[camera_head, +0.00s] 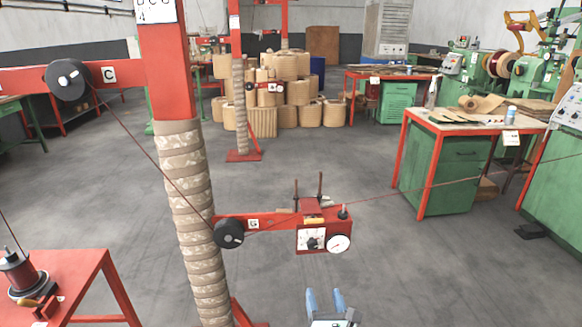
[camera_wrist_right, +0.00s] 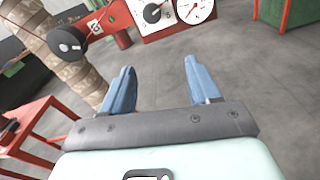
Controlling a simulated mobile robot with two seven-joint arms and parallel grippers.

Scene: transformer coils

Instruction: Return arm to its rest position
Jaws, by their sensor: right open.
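My right gripper (camera_head: 325,300) is at the bottom centre of the head view, below the red tensioner box. Its two blue fingers also show in the right wrist view (camera_wrist_right: 158,85), spread apart with nothing between them. The red tensioner box (camera_head: 312,222) has a white dial, a round gauge (camera_head: 338,243) and a black knob. It sits on a red arm fixed to the wrapped post (camera_head: 190,200). The gripper is apart from it. In the right wrist view the box (camera_wrist_right: 150,18) is beyond the fingertips. My left gripper is not in view.
A black pulley (camera_head: 229,233) guides a dark red wire past the post. A red table (camera_head: 75,285) with a wire spool (camera_head: 20,272) stands at the lower left. A workbench (camera_head: 470,122) with green drawers stands at the right. Open grey floor lies between.

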